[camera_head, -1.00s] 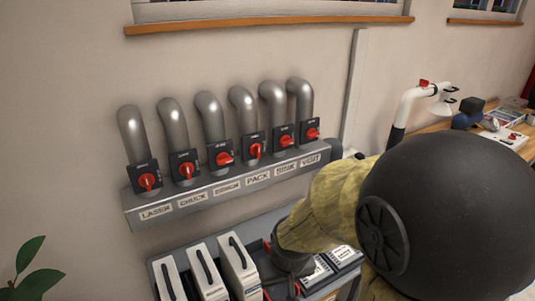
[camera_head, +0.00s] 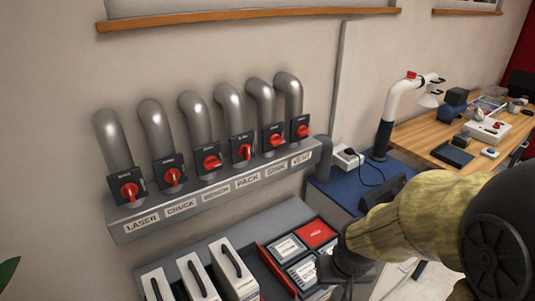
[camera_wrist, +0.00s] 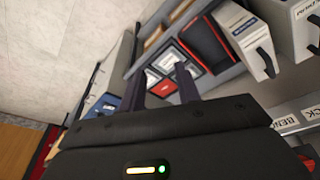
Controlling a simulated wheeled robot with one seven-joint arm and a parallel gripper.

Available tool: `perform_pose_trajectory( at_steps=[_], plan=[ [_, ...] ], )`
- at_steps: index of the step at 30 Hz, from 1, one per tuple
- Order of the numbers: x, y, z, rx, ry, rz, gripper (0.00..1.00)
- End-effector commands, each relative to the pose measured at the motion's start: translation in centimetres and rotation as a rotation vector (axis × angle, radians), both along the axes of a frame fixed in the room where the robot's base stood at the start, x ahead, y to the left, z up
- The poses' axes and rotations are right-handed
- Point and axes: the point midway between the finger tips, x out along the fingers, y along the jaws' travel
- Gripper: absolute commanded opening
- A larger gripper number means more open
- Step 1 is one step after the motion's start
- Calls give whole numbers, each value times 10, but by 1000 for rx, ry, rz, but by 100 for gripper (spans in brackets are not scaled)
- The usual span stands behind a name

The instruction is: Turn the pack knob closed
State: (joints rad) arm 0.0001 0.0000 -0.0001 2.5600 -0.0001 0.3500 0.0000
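The pack knob (camera_head: 244,151) is a red handle on a dark square plate, fourth from the left in a row of knobs on grey pipes. Its handle stands close to upright. The PACK label (camera_head: 248,178) is on the grey ledge below it. My gripper (camera_wrist: 160,84) shows two dark fingers apart with nothing between them, pointing towards a shelf of boxes. In the head view my dark wrist is low and right of the knob, well apart from it; the fingertips cannot be made out there.
The laser knob (camera_head: 129,190) and chuck knob (camera_head: 172,176) are to the left, the vent knob (camera_head: 302,131) to the right. Below, a grey shelf (camera_head: 200,250) holds white binders (camera_head: 238,272) and boxes. A blue-topped cabinet (camera_head: 335,193) and wooden bench (camera_head: 425,150) stand right.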

Motion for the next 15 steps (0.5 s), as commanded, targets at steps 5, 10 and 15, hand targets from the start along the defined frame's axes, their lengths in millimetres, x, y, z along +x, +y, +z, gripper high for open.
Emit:
perform_pose_trajectory(
  at_steps=[5,10,15],
  plan=[
    [0,0,0,0,0,0,33],
    [0,0,0,0,0,0,33],
    [12,-1,2,-10,-32,21,33]
  ],
)
